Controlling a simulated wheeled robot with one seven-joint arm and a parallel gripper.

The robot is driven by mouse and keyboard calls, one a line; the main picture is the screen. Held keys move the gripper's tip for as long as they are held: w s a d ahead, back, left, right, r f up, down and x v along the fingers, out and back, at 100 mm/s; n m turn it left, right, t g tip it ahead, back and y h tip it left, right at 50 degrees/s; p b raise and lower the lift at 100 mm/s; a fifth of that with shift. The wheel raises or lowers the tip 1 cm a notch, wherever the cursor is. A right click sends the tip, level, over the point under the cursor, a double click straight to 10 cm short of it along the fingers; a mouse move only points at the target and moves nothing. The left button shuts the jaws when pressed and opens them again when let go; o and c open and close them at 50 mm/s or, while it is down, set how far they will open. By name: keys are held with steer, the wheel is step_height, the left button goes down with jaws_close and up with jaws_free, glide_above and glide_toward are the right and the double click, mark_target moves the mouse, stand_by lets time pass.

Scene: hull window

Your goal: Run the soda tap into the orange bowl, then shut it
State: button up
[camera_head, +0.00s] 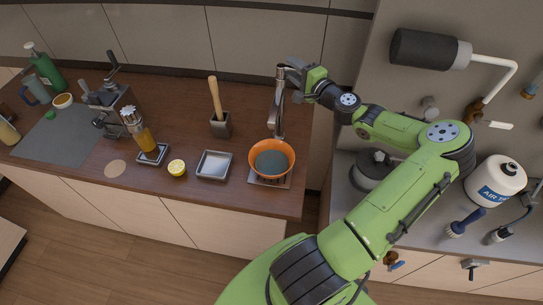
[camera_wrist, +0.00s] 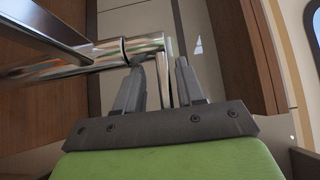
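The chrome soda tap (camera_head: 278,103) stands upright at the right end of the wooden counter. The orange bowl (camera_head: 258,152) sits under it on a small metal drip tray (camera_head: 284,182). Inside the bowl is a dark grey-blue area; I cannot tell whether it is liquid or the bowl's lining. No stream is clear to see. My gripper (camera_head: 291,71) is at the top of the tap. In the wrist view my gripper's fingers (camera_wrist: 160,85) stand apart, with a thin shiny part of the tap (camera_wrist: 163,76) between them. I see a gap beside it, so no firm grip shows.
A square metal tray (camera_head: 214,165), a pestle in a grey cup (camera_head: 220,122), and a lemon half (camera_head: 177,168) stand left of the bowl. A juice bottle (camera_head: 144,137) and a metal press (camera_head: 107,105) stand farther left. A wall is right of the tap.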

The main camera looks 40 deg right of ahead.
steer(key=s, duration=0.5)
steer(key=shift+s+a, duration=0.2)
steer(key=shift+s, duration=0.2)
stand_by(0.4)
